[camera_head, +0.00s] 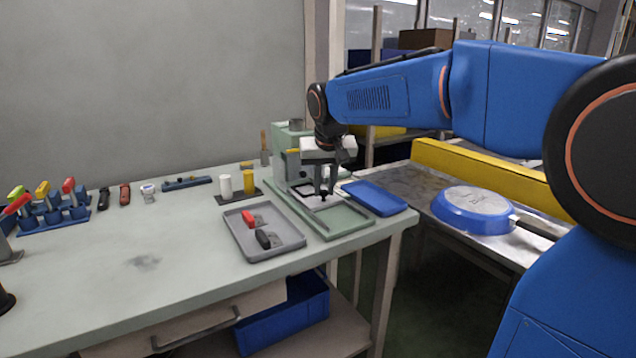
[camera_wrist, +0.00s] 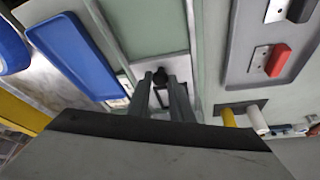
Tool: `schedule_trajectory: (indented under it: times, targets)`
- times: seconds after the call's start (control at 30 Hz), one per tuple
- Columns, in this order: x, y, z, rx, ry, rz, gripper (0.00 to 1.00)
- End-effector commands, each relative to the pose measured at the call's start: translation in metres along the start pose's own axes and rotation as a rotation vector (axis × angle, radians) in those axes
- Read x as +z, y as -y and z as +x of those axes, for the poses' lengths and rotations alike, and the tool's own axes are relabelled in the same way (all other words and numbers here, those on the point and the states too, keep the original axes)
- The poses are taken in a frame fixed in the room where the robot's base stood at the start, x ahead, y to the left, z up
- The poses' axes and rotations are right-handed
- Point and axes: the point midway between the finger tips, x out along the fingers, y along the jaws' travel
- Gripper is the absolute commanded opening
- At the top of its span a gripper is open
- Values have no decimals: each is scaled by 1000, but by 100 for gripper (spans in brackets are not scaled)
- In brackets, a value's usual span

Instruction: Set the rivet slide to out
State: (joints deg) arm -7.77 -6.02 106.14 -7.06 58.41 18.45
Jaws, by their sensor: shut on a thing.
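The rivet slide (camera_head: 331,204) is a light metal plate with a dark knob, lying on the green base of a press (camera_head: 345,225). My gripper (camera_head: 323,192) points down over it, with its fingers shut on the slide's dark knob. In the wrist view the knob (camera_wrist: 160,75) shows between the fingertips, and the plate (camera_wrist: 165,66) shows beyond them. The fingers and wrist hide part of the slide and the press front. The front part of the green base is bare.
A grey tray (camera_head: 280,252) with a red block (camera_head: 249,219) and a black block (camera_head: 264,239) lies left of the press. A blue tray (camera_head: 374,198) lies close on its right. White and yellow cylinders stand behind.

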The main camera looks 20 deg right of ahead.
Motion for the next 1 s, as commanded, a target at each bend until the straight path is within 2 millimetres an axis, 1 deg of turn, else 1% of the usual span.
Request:
schedule_trajectory:
  times: [0.03, 0.3, 0.5, 0.6, 0.7, 1.0]
  targets:
    - [8, -4, -5, 0, -3, 1, 0]
    - [48, -22, -21, -1, -4, 1, 0]
    - [73, -33, -32, -1, -4, 1, 0]
    - [81, -37, -35, -1, -4, 1, 0]
    - [85, -38, -36, -1, -3, 0, 0]
    - [87, -39, -36, 1, 1, 0, 0]
